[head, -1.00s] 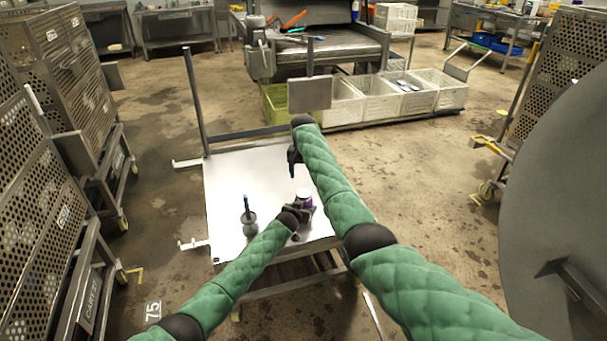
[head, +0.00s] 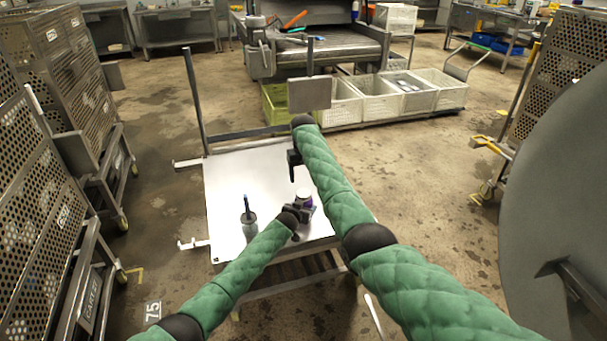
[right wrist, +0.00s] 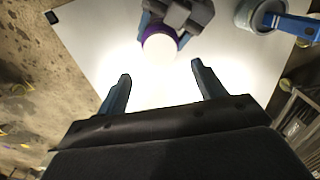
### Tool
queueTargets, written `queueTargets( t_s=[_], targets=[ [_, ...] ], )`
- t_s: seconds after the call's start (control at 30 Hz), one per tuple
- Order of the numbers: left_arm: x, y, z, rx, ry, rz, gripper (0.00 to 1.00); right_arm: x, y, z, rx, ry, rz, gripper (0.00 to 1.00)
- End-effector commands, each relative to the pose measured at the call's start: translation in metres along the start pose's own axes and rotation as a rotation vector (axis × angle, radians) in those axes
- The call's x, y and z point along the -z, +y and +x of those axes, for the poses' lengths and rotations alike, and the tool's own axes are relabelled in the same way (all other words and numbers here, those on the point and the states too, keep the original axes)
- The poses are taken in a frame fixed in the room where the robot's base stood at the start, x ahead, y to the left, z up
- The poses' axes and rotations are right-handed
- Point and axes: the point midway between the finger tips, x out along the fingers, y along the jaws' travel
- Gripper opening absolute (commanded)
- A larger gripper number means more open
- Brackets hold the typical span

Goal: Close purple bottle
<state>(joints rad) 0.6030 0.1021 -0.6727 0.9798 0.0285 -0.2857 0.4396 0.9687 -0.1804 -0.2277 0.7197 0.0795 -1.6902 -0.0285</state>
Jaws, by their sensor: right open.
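The purple bottle (head: 306,201) is on or just above the metal table, with a white top; it also shows in the right wrist view (right wrist: 156,36). My left gripper (head: 299,213) is at the bottle's near side and appears shut on it; its fingers are partly hidden. In the right wrist view, the dark left gripper (right wrist: 180,14) adjoins the bottle. My right gripper (head: 293,172) is open and empty above the table, beyond the bottle. In its wrist view, the fingertips (right wrist: 160,70) are apart, with the bottle ahead of them. Glare hides where the white top ends.
A grey pot (head: 250,225) with a blue-handled tool stands left of the bottle on the table (head: 230,178). The tabletop's far left is clear. Perforated carts (head: 45,215) stand at left, and a large grey round door (head: 560,190) at right. Crates (head: 380,97) are behind.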

Motion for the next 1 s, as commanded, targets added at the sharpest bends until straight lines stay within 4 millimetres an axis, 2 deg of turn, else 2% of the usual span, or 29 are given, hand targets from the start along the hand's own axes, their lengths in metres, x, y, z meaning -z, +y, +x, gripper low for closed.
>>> queueTargets(
  t_s=[0.6, 1.0],
  targets=[
    [0.002, 0.000, 0.000, 0.000, 0.002, 0.000, 0.02, 0.000, 0.000, 0.070, 0.000, -0.002, 0.000, 0.69],
    [0.001, 0.000, 0.000, 0.000, 0.002, 0.000, 0.02, 0.000, 0.000, 0.078, 0.000, 0.000, 0.001, 0.69]
  ],
)
